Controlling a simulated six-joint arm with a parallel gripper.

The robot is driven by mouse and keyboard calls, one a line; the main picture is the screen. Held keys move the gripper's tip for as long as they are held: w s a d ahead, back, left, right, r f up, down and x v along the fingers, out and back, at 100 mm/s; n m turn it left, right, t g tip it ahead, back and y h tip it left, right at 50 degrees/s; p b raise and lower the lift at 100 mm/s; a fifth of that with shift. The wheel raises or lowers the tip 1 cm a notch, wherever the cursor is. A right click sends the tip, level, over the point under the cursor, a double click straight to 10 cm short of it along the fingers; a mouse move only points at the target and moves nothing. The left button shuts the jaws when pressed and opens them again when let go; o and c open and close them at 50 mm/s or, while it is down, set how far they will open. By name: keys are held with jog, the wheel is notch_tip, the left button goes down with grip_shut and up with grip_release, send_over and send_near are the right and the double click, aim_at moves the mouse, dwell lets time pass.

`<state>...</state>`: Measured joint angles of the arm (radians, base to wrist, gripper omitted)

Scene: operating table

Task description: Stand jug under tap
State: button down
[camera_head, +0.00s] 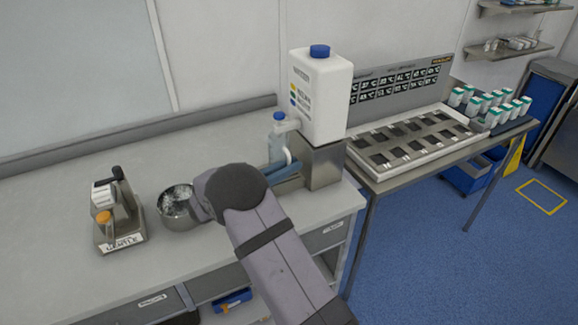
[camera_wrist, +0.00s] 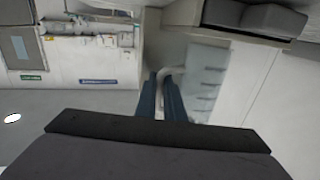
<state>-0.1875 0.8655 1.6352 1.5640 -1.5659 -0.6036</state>
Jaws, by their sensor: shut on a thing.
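A clear jug (camera_head: 275,150) with a pale curved handle stands upright, or is held upright, beside the steel stand, below the tap (camera_head: 285,125). The tap has a blue knob and juts from the white container (camera_head: 325,95). My gripper (camera_head: 283,170) has its blue fingers shut on the jug's handle. In the wrist view, the handle (camera_wrist: 171,74) sits between my gripper's fingers (camera_wrist: 161,80), with the ridged jug wall (camera_wrist: 204,82) to the right. The jug's base is hidden behind my gripper, so I cannot tell whether it touches a surface.
The steel stand (camera_head: 325,167) holds the container. The slotted tray (camera_head: 415,145) and several bottles (camera_head: 490,103) lie right. The bench (camera_head: 70,220) is clear at the back left.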

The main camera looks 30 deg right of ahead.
jog(key=shift+s+f, duration=0.1)
jog(key=shift+f, duration=0.3)
jog(key=c, duration=1.9)
grip_release()
jog(key=shift+s+f, duration=0.1)
jog(key=shift+f, duration=0.1)
jog(key=shift+o, duration=0.2)
jog(key=shift+r, duration=0.1)
jog(key=shift+r, duration=0.2)
jog(key=s+a+r+b, duration=0.1)
jog(key=s+a+b, duration=0.1)
jog(key=a, duration=1)
jog(key=shift+b, duration=0.65)
jog(key=shift+d, duration=0.1)
